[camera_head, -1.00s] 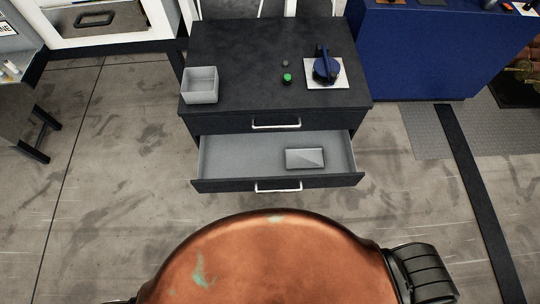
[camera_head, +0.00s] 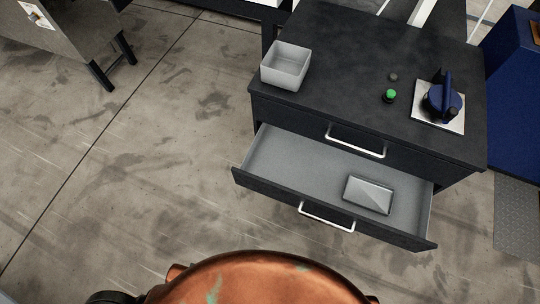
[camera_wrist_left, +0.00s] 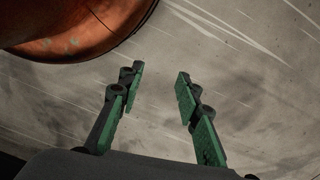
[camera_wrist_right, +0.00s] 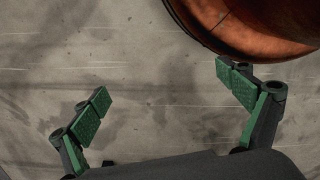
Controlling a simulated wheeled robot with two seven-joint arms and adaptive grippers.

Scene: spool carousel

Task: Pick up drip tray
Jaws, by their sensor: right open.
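A small grey rectangular tray (camera_head: 368,195), which looks like the drip tray, lies in the open lower drawer (camera_head: 290,160) of the black cabinet, toward the drawer's right side. My left gripper (camera_wrist_left: 158,85) is open and empty over the bare floor in the left wrist view. My right gripper (camera_wrist_right: 160,85) is open and empty over the floor in the right wrist view. Neither gripper shows in the head view, and both are away from the drawer.
On the cabinet top (camera_head: 345,75) stand a grey open box (camera_head: 285,66), a green button (camera_head: 389,96), a small dark knob (camera_head: 393,77) and a blue device on a white plate (camera_head: 440,103). A blue cabinet (camera_head: 515,90) stands at right.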

